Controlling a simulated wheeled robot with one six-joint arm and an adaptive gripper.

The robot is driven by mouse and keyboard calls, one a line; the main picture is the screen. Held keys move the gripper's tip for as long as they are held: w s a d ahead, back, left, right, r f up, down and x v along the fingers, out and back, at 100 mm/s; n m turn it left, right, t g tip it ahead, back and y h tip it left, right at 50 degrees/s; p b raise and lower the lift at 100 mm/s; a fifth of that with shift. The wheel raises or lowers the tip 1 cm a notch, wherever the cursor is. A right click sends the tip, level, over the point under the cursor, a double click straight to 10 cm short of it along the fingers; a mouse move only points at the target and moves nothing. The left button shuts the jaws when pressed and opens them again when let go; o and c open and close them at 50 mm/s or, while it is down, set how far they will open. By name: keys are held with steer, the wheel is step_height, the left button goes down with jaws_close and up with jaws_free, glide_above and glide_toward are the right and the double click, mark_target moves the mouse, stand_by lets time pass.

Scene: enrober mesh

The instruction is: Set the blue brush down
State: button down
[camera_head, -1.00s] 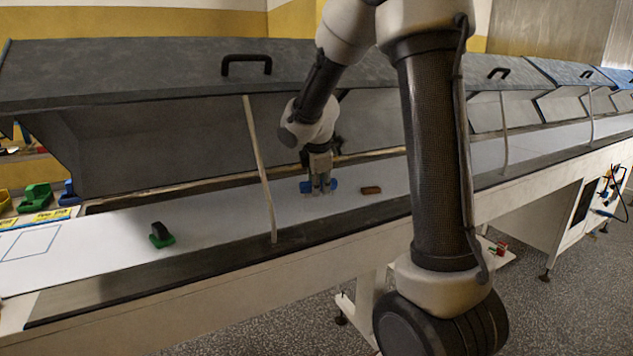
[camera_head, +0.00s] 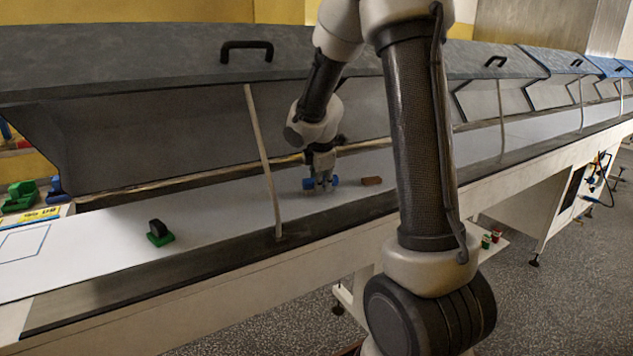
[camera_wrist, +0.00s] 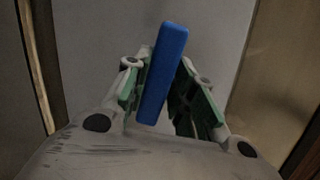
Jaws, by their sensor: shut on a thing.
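The blue brush (camera_head: 309,184) is between the fingers of my gripper (camera_head: 323,186), low over the white belt (camera_head: 225,215). In the wrist view the brush (camera_wrist: 166,65) is a long blue bar, slightly tilted, held between the green-padded fingers of my gripper (camera_wrist: 165,100). The gripper is shut on it. I cannot tell whether the underside of the brush touches the belt.
A brown block (camera_head: 371,181) lies on the belt just right of my gripper. A green block with a dark handle (camera_head: 159,234) stands to the left. A thin pale post (camera_head: 264,160) rises between them. A grey hood (camera_head: 130,70) hangs open behind.

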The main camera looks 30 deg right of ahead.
steer(key=shift+f, duration=0.1)
steer(key=c, duration=1.2)
jaws_free()
steer(key=shift+f, duration=0.15)
